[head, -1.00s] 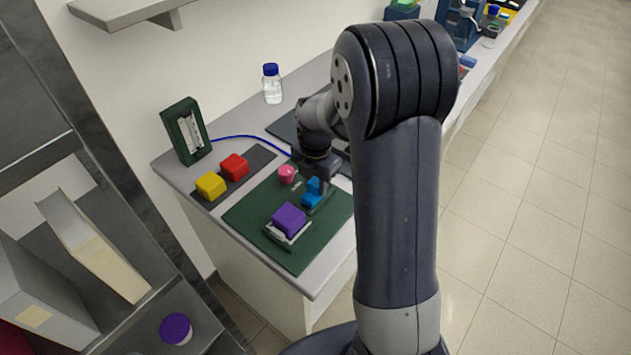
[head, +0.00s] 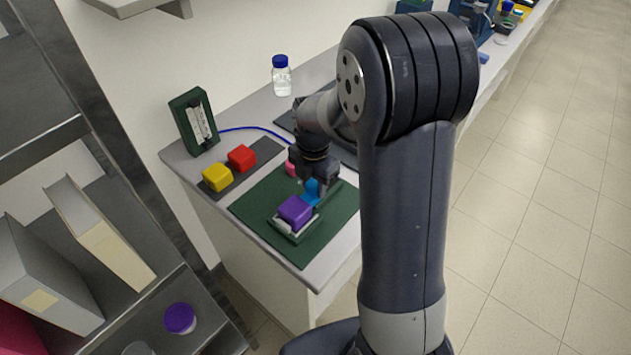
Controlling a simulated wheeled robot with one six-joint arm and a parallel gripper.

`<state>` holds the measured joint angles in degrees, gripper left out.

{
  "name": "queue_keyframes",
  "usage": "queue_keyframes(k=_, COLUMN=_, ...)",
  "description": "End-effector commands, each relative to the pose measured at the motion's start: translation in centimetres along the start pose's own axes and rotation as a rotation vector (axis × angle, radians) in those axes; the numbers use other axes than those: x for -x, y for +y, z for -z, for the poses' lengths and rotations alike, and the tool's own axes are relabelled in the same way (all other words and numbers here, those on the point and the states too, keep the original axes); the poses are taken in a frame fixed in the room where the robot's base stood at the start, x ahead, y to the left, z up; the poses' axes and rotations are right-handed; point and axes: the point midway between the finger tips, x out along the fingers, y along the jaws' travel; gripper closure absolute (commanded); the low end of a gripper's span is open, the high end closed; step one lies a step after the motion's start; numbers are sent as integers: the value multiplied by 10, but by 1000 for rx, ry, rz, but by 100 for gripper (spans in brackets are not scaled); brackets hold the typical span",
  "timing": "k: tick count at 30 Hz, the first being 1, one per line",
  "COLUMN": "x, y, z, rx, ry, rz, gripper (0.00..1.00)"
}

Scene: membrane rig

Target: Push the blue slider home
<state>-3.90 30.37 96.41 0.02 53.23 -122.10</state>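The blue slider (head: 311,189) is on the green board (head: 335,222) on the bench, close behind the purple block (head: 295,210). The purple block sits on a pale holder on the board. My gripper (head: 314,181) points down at the slider's far side and partly covers it. It appears to touch the slider. Its fingertips are too small and hidden to show whether they are open or shut. A pink knob (head: 291,169) shows only in part beside my gripper.
A yellow block (head: 217,177) and a red block (head: 241,158) sit on a dark strip to the left. A green-framed gauge (head: 194,122) with a blue cable stands behind them. A clear bottle (head: 282,80) stands further back. A shelf is at the left.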

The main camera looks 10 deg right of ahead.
Motion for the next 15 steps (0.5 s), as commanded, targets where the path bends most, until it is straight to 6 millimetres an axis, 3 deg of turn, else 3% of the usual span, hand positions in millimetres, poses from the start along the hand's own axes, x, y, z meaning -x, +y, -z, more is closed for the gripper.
queue_keyframes(k=6, x=0, y=0, z=0, rx=0, ry=0, rz=0, gripper=46)
queue_keyframes(k=15, x=3, y=0, z=-1, rx=0, ry=-2, rz=-2, gripper=45)
